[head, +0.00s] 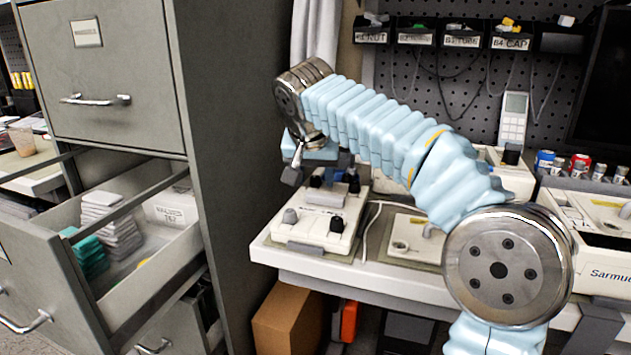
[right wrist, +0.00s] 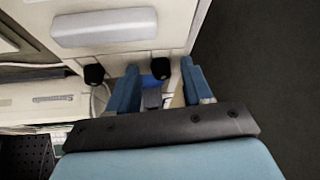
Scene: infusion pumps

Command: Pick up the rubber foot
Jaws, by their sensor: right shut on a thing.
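My right gripper (head: 318,168) is over the back of a cream infusion pump (head: 313,228) on the bench, fingers pointing down. In the right wrist view its two blue fingers (right wrist: 160,90) are shut on a small dark grey thing (right wrist: 152,98). This thing is mostly hidden by the gripper, so I cannot tell for certain that it is the rubber foot. Black and grey knob-like pieces stand on the pump, including a grey one (head: 290,216) and a black one (head: 337,224). Two black ones also show near the fingers in the wrist view (right wrist: 94,74). My left gripper is out of view.
A grey filing cabinet (head: 237,150) stands left of the bench, with an open drawer (head: 150,262) holding stacked packs. More pump units (head: 408,232) sit to the right. Labelled bins (head: 445,38) hang on the pegboard behind. A cardboard box (head: 287,318) is under the bench.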

